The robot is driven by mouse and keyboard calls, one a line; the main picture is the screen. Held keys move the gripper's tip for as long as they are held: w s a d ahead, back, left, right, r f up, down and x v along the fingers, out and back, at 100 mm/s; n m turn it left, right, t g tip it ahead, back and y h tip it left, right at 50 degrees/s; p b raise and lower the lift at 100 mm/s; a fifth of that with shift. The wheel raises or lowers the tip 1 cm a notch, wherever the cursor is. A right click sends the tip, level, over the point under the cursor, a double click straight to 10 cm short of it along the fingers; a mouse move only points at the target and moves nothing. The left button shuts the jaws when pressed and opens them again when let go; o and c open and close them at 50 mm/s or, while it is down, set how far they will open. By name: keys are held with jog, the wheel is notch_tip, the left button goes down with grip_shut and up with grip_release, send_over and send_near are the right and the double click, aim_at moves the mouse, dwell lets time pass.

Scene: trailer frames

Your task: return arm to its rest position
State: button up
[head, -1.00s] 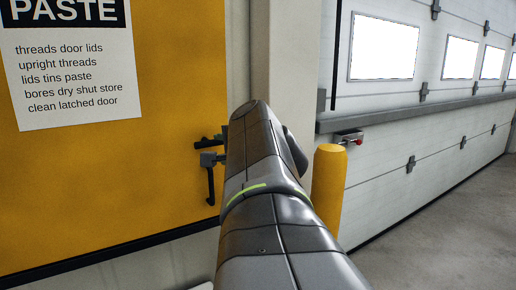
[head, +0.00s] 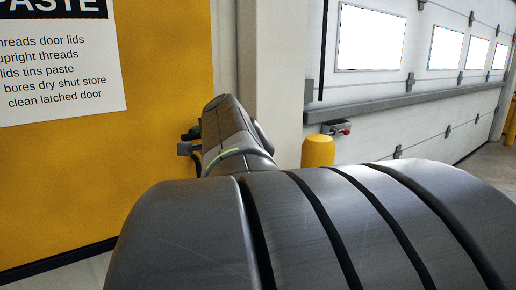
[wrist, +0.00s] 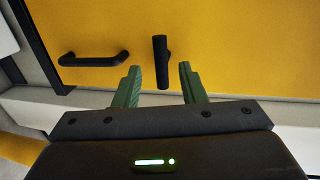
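My gripper (wrist: 159,86) shows in the wrist view with its two green fingers apart and nothing between them. It points at a yellow door (wrist: 230,45), which also shows in the head view (head: 160,150). A black upright latch handle (wrist: 160,62) stands just beyond the fingertips, apart from them as far as I can tell. A black bar handle (wrist: 93,60) is to its left. In the head view my arm covers the middle and lower right and hides the gripper. Part of the latch (head: 187,147) shows left of the arm.
A paper sign (head: 60,65) is on the yellow door. A pale post (head: 268,80) stands right of it. A yellow bollard (head: 318,151) is in front of a large sectional door (head: 400,105) with windows. Grey floor lies at the far right.

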aim_at(192, 135)
jog(key=x, duration=0.7)
jog(key=shift+w+a, duration=0.25)
jog(key=shift+w, duration=0.05)
jog(key=shift+s+d, duration=0.1)
jog(key=v, duration=1.4)
jog(key=x, duration=1.4)
jog(key=shift+w+p, duration=0.25)
jog(key=shift+p, duration=0.1)
jog(key=m, duration=0.1)
jog(key=m+p, duration=0.1)
jog(key=shift+s+r+m+y, duration=0.15)
jog(key=shift+r+m+y, duration=0.15)
jog(key=shift+r+y, duration=0.1)
jog(key=shift+f+m+p, duration=0.1)
jog(key=shift+m+p, duration=0.5)
jog(key=shift+m, duration=0.1)
jog(key=shift+d, duration=0.1)
